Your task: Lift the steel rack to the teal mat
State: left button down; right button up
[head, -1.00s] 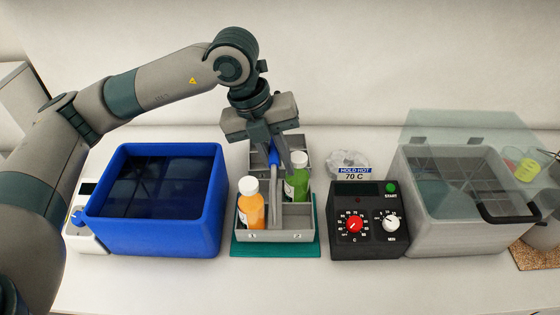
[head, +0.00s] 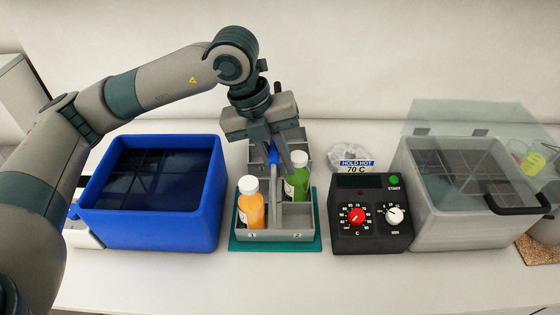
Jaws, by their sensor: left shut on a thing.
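The steel rack (head: 303,229) is a grey compartmented carrier with numbers on its front. An orange juice bottle (head: 251,205) with a white cap stands in its front left compartment. A green juice bottle (head: 297,178) stands further back on the right. The teal mat (head: 316,243) shows around the rack's front and sides, and the rack is over it; I cannot tell for sure whether they touch. My left gripper (head: 275,155) comes down from above and is shut on the rack's blue-topped central handle (head: 273,158). My right gripper is not in view.
A blue tub (head: 150,228) of dark liquid stands left of the rack. A black control box (head: 370,231) with red and white dials stands to the right. Beyond it is a grey bath (head: 462,225) with a raised clear lid. The front bench strip is clear.

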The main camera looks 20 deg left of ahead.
aim_at(272, 146)
pick_arm(q)
jog(key=shift+f, duration=0.1)
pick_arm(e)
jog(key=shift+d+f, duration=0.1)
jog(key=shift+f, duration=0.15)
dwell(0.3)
pick_arm(q)
jog(key=c, duration=1.6)
grip_release()
jog(key=shift+c, duration=0.2)
jog(key=shift+f, duration=0.15)
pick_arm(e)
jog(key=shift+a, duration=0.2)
pick_arm(q)
jog(key=shift+b, duration=0.3)
